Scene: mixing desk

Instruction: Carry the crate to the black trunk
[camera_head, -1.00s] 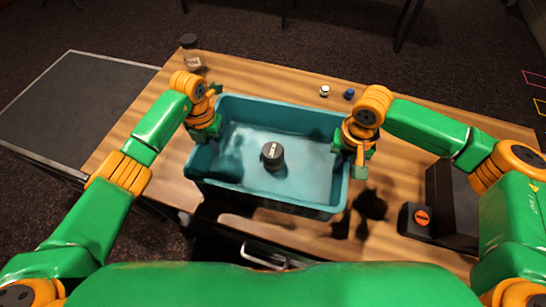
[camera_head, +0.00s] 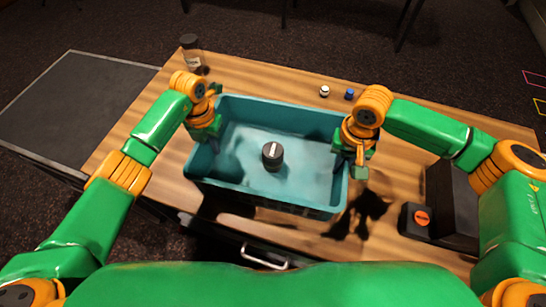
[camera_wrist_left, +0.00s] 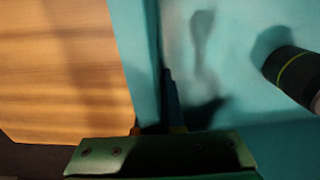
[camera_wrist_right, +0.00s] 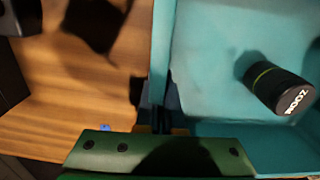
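The teal crate (camera_head: 270,199) is over the wooden table, with a black canister (camera_head: 272,155) standing inside it. My left gripper (camera_head: 210,140) is at the crate's left wall, and my right gripper (camera_head: 350,155) is at its right wall. In the left wrist view the crate wall (camera_wrist_left: 136,55) runs between my fingers; the right wrist view shows the same at the other wall (camera_wrist_right: 161,50). Both grippers look shut on the walls. Whether the crate's bottom touches the table is hidden. A low, flat-topped dark box with metal edges, apparently the black trunk (camera_head: 70,110), stands left of the table.
The wooden table (camera_head: 400,150) holds a jar (camera_head: 191,52) at the back left and white (camera_head: 324,91) and blue (camera_head: 349,94) small bottles behind the crate. A black box with an orange knob (camera_head: 415,220) stands at right. A drawer handle (camera_head: 264,258) projects in front.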

